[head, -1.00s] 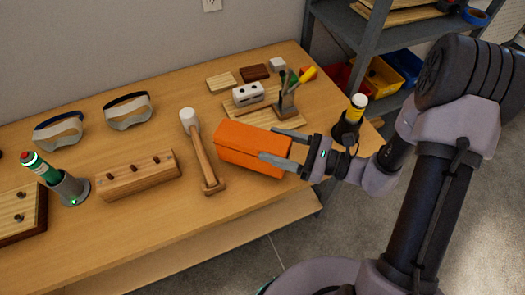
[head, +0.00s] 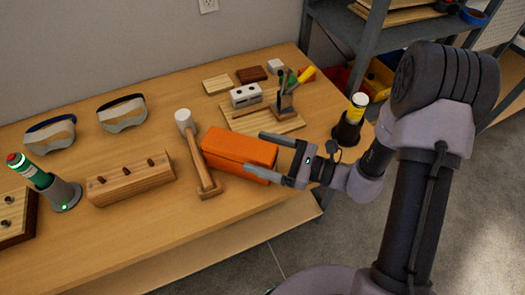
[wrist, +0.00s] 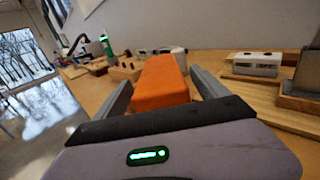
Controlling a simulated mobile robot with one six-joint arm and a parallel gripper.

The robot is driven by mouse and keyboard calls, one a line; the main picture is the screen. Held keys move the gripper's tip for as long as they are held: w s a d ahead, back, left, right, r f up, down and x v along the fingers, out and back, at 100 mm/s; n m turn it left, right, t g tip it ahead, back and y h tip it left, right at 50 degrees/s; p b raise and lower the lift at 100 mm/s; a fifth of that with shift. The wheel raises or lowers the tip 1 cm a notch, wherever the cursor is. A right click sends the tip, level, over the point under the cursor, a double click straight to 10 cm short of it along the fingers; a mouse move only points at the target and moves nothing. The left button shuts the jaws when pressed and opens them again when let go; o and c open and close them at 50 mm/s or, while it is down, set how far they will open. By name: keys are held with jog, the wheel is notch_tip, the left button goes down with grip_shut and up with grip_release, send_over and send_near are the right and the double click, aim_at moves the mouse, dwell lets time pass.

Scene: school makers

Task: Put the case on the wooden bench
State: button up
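The case is an orange box (head: 235,150) resting on the wooden bench (head: 120,230), right of the mallet. My gripper (head: 254,152) is open at the case's right end, with one finger on its far side and one on its near side. In the wrist view, the orange case (wrist: 160,85) lies between the two spread fingers, with a gap visible on each side. The underside of the case is hidden.
A drilled wooden block (head: 130,182) is further left. Behind the case is a wooden board (head: 235,118) with a tool holder (head: 284,105). A black holder with a yellow bottle (head: 350,122) stands at the right end.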

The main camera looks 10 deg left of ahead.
jog(key=shift+d+r, duration=0.15)
jog(key=p+v, duration=0.4)
jog(key=v, duration=0.8)
jog(key=s+a+r+n+g+h, duration=0.3)
jog(key=s+r+n+g+h, duration=0.35)
jog(key=s+r+n, duration=0.3)
jog(key=s+d+r+n+t+h, duration=0.2)
jog(key=d+r+n+t+h, duration=0.4)
jog(key=r+t+h, duration=0.2)
jog(key=shift+s+r+n+h, duration=0.15)
jog(key=shift+r+n+h, duration=0.2)
jog(key=shift+r+h, duration=0.15)
